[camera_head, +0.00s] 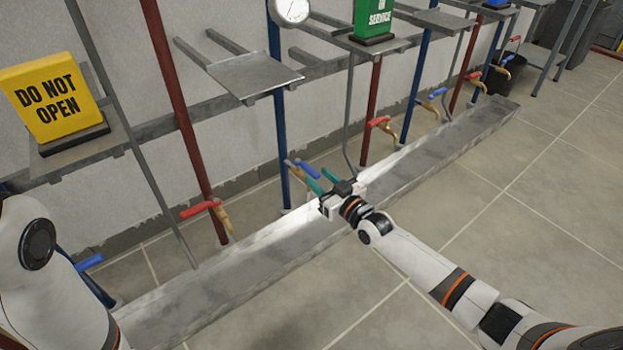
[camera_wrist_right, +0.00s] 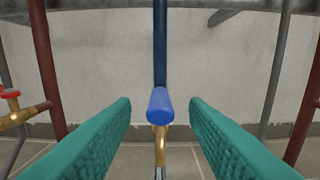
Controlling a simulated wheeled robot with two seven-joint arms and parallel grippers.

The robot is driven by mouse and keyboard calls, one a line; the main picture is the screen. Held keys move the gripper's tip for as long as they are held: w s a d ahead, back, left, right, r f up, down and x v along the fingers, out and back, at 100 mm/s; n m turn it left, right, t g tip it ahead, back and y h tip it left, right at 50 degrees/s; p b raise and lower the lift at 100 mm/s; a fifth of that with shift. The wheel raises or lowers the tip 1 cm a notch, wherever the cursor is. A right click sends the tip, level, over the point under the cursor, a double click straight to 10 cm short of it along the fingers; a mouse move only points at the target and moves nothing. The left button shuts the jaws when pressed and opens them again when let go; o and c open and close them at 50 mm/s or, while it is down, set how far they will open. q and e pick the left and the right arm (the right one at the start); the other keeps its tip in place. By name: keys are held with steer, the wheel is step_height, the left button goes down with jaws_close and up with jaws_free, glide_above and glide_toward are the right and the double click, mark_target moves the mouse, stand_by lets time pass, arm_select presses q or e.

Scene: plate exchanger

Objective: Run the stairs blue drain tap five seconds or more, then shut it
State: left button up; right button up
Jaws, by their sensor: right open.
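A blue-handled tap (camera_head: 306,169) with a brass body sits low on a blue pipe above the long trough, in the middle of the head view. My right gripper (camera_head: 316,182) is open in front of it, its teal fingers pointing at it. In the right wrist view the blue handle (camera_wrist_right: 160,105) points towards the camera, centred between the spread fingers (camera_wrist_right: 160,130) and apart from both. The brass spout (camera_wrist_right: 160,145) hangs below it. I cannot tell whether water runs. My left arm shows at the left edge; its gripper is out of view. No stairs label is readable.
Red-handled taps (camera_head: 201,209) (camera_head: 379,122) flank this tap, and another blue one (camera_head: 438,92) is further right. The metal trough (camera_head: 200,290) runs below. Shelves hold a yellow DO NOT OPEN sign (camera_head: 52,95) and a green SERVICE sign (camera_head: 374,18). The tiled floor at right is clear.

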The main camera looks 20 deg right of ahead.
mark_target(307, 168)
steer(key=shift+b+x, duration=0.9)
steer(key=shift+x, duration=1.15)
steer(key=shift+c, duration=0.3)
jaws_close()
